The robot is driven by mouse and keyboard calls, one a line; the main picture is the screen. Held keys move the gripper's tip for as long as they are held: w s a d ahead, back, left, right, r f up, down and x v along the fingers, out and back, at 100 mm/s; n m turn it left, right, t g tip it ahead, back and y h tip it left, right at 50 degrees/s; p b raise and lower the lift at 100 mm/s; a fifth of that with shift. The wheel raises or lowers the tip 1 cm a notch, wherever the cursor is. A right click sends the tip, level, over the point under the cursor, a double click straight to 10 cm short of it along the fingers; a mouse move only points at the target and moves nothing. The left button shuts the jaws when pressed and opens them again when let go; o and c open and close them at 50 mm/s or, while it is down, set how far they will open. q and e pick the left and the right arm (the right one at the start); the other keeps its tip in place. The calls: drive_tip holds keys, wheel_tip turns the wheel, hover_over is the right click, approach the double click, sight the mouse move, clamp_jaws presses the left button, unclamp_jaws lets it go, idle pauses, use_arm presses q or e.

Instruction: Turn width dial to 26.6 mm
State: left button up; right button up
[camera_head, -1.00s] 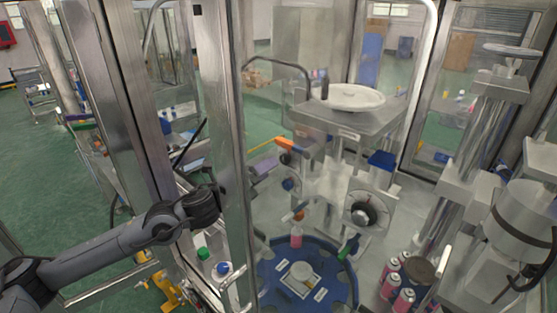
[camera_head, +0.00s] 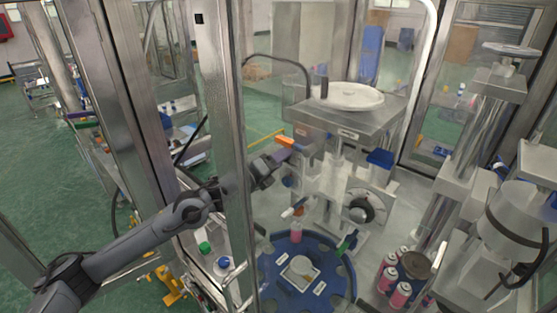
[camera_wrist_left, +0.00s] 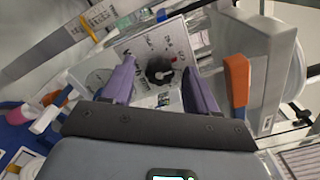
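A black knob (camera_wrist_left: 158,70) with a red mark sits on a pale plate with printed markings, in the left wrist view. I take it as the width dial; its reading is too small to tell. It lies beyond and between the two purple fingers of my left gripper (camera_wrist_left: 156,82), which are apart and empty. In the head view my left gripper (camera_head: 276,163) reaches past the steel post toward the machine. A small dark knob (camera_head: 289,181) is just below it there. A larger round dial (camera_head: 363,207) is on the machine's front face to the right. My right gripper is not in view.
An orange handle (camera_head: 285,142) is close to my left gripper; it also shows right of the fingers in the wrist view (camera_wrist_left: 237,80). A steel post (camera_head: 226,150) stands beside my arm. A blue rotary table (camera_head: 330,277) and several pink cans (camera_head: 399,294) are below.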

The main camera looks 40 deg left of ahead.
use_arm(q)
drive_tip(key=c, duration=1)
drive_tip(key=shift+o, duration=0.2)
drive_tip(key=shift+n, duration=0.3)
drive_tip(key=shift+f+n+p, duration=0.15)
drive_tip(key=shift+n+p, duration=4.2)
drive_tip(key=shift+n, duration=4.35)
drive_tip(key=o, duration=1)
